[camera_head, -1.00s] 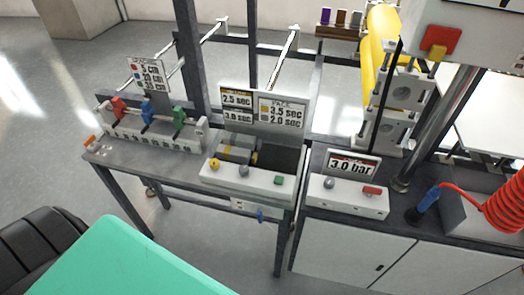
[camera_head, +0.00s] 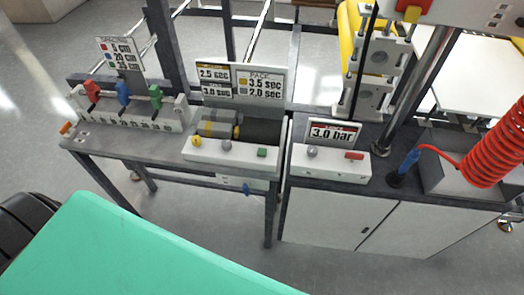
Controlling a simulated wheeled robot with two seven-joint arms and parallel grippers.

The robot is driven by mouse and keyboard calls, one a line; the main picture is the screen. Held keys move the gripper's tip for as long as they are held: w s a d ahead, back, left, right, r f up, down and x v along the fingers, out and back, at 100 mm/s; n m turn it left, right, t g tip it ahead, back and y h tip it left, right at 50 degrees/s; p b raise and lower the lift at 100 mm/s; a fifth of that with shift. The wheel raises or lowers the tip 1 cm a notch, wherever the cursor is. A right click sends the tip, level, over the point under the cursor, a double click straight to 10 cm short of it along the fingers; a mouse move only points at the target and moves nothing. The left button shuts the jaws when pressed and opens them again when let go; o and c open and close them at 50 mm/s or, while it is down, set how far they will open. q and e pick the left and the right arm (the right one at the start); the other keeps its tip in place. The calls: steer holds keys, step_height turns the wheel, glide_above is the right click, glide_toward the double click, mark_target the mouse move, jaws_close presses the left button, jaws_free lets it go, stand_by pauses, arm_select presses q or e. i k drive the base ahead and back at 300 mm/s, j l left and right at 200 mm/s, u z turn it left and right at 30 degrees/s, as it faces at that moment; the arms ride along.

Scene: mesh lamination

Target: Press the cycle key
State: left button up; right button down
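The middle control box (camera_head: 232,157) carries a yellow knob (camera_head: 196,141), a grey knob (camera_head: 227,145) and a green key (camera_head: 262,152). The box to its right (camera_head: 330,167) carries a grey knob (camera_head: 312,152) and a red key (camera_head: 354,156), below a sign reading 3.0 bar (camera_head: 332,133). No readable label marks any key as the cycle key, so I cannot tell which it is. Neither of my grippers is in view.
A rail with red, blue and green clamps (camera_head: 123,93) stands on the left bench. Signs (camera_head: 240,83) stand behind the middle box. A coiled red hose (camera_head: 495,150) hangs at the right. White cabinet doors (camera_head: 330,215) are below. Open floor lies in front.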

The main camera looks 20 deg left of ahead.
mark_target(262, 152)
steer(key=i+l, duration=1.05)
steer(key=i+u, duration=0.1)
steer(key=u, duration=1.45)
